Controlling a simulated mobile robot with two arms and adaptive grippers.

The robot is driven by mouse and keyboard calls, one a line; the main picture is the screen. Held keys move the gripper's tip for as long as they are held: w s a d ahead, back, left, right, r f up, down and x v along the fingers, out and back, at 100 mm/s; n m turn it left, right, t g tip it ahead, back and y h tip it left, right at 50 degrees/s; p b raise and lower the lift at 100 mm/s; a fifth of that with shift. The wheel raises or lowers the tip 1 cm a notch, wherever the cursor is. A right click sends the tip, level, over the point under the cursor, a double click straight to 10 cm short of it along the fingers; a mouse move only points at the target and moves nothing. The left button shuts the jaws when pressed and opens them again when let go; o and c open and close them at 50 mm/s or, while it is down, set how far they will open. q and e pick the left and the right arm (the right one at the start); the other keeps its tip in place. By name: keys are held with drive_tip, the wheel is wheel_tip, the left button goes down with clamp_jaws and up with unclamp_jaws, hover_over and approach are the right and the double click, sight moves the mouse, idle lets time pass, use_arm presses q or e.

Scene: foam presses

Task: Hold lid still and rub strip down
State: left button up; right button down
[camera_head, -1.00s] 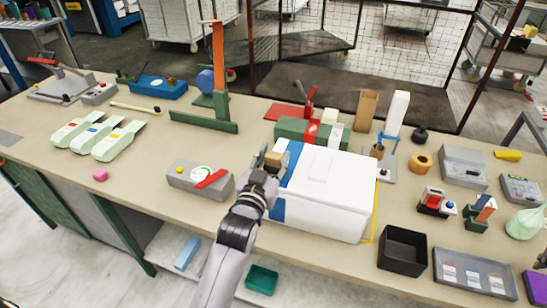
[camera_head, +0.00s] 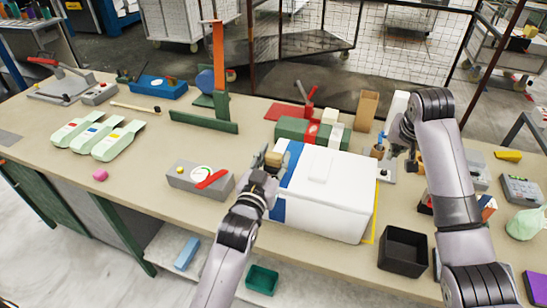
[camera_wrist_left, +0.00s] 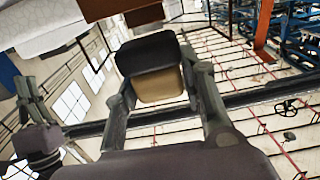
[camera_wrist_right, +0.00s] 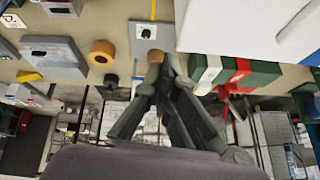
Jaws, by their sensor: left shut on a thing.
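A white box (camera_head: 318,213) stands on the bench, with a white lid (camera_head: 345,178) on top. A blue strip (camera_head: 292,165) runs along the lid's left edge; blue (camera_head: 278,208) also shows on the box's front wall. My left gripper (camera_head: 271,163) is shut on a tan and black block (camera_head: 273,158) at the strip's left side; the block (camera_wrist_left: 155,70) fills its fingers in the left wrist view. Contact between block and strip cannot be told. My right gripper (camera_head: 398,160) is empty behind the box's right side; its fingertips (camera_wrist_right: 164,65) come together in the right wrist view.
A green box with a red band (camera_head: 311,132) stands right behind the white box. A black bin (camera_head: 403,250) stands at front right. A grey block with a red part (camera_head: 200,180) lies to the left. Yellow tape (camera_head: 375,220) edges the box's right side.

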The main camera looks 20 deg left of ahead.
drive_tip(key=r+n, duration=0.1)
hover_over(361, 168)
drive_tip(key=s, duration=0.2)
drive_tip(key=shift+w+d, duration=0.15)
drive_tip(key=shift+w, duration=0.1)
drive_tip(key=shift+s+a+f, duration=0.1)
drive_tip(key=shift+s+a, duration=0.05)
drive_tip(key=shift+a, duration=0.1)
drive_tip(key=shift+f, duration=2.45)
use_arm(q)
drive_tip(key=shift+c, duration=0.8)
use_arm(e)
drive_tip(key=shift+f, duration=0.4)
